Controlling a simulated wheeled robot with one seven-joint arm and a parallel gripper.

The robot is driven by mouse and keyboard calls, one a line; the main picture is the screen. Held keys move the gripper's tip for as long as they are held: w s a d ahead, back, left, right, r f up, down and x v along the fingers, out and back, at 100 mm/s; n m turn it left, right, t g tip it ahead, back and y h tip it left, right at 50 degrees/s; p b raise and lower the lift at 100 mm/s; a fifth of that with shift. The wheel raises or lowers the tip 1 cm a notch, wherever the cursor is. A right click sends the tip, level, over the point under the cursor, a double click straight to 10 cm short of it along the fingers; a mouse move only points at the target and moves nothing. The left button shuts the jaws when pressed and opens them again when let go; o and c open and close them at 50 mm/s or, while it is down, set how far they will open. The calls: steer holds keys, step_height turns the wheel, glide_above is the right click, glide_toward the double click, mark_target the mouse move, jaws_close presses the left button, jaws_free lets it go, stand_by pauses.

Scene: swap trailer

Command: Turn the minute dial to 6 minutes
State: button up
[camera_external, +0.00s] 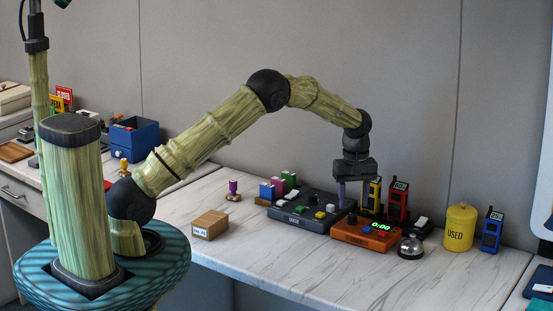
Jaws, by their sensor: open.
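The orange timer box (345,235) stands on the marble-topped counter, with a green display (381,225) that reads 0:00. A small dark knob (352,218) shows at its back left; I cannot tell for sure that it is the minute dial. Whether the fingers touch or surround anything is too small to tell.
A dark control box (310,215) with coloured buttons stands left of the timer. A silver bell (411,247) is close on its right. Yellow and red (397,202) upright blocks stand behind. A yellow USED canister (460,227) is farther right. The front counter (320,275) is clear.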

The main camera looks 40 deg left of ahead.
mark_target(353, 215)
steer(key=shift+f, duration=2)
steer(key=c, duration=1)
